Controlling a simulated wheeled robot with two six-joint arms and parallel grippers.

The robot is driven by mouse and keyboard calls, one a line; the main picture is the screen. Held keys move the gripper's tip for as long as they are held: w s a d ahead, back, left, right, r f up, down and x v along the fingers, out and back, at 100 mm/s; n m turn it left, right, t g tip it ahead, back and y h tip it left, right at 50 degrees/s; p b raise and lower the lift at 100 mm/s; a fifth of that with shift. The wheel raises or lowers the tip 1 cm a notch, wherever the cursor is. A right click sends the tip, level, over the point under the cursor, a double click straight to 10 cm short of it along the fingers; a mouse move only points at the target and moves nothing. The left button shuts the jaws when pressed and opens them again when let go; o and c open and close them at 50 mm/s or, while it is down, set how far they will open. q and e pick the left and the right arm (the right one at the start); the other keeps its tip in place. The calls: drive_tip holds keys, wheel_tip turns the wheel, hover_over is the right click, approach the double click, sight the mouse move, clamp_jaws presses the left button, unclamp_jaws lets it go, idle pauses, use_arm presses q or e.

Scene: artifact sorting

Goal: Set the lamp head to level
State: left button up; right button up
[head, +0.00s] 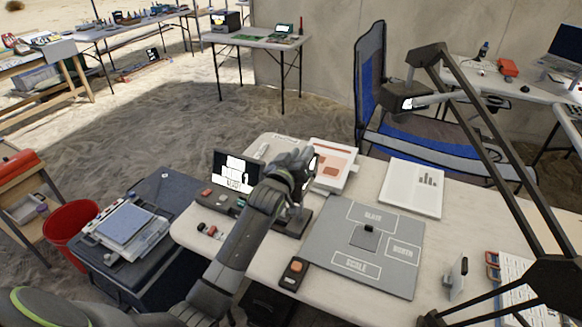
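The desk lamp has a dark lamp head (402,96) at the upper right, hanging from the top of a long dark lamp arm (495,150). A bright white strip shows at the head's lower side. The head looks close to level with a slight tilt, but its exact angle is hard to tell. My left gripper (303,172) is over the table's left half, below and left of the lamp head and apart from it. Its fingers are partly hidden by its own wrist, so their opening is unclear. My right gripper does not show.
A grey mat (340,225) with marked zones and a small dark block lies on the table (455,222). A small screen (237,170), papers (412,188) and a dark device with an orange button (293,273) are nearby. A blue chair (370,85) stands behind.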

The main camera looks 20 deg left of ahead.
use_arm(q)
drive_tip(key=s+b, duration=0.2)
drive_tip(key=s, duration=1.5)
drive_tip(key=shift+a, duration=0.25)
drive_tip(key=s+a+f+m+g+y, duration=0.1)
drive_tip(key=s+a+f+m+g, duration=0.15)
drive_tip(key=s+f+g, duration=0.6)
drive_tip(key=s+a+f+m+g+y, duration=0.1)
drive_tip(key=s+f+g, duration=0.2)
drive_tip(key=s+f, duration=0.5)
drive_tip(key=s+a+f+m+g, duration=0.1)
drive_tip(key=s+f+g, duration=0.25)
drive_tip(key=s, duration=0.85)
wheel_tip(320, 180, down, 26)
drive_tip(key=s+a, duration=0.1)
drive_tip(key=a, duration=0.1)
drive_tip(key=s+d+f+g, duration=0.1)
drive_tip(key=s+f, duration=1.3)
drive_tip(key=shift+s+d+f+g+h, duration=0.15)
drive_tip(key=shift+s+f+g+h, duration=0.15)
drive_tip(key=shift+f+g, duration=0.1)
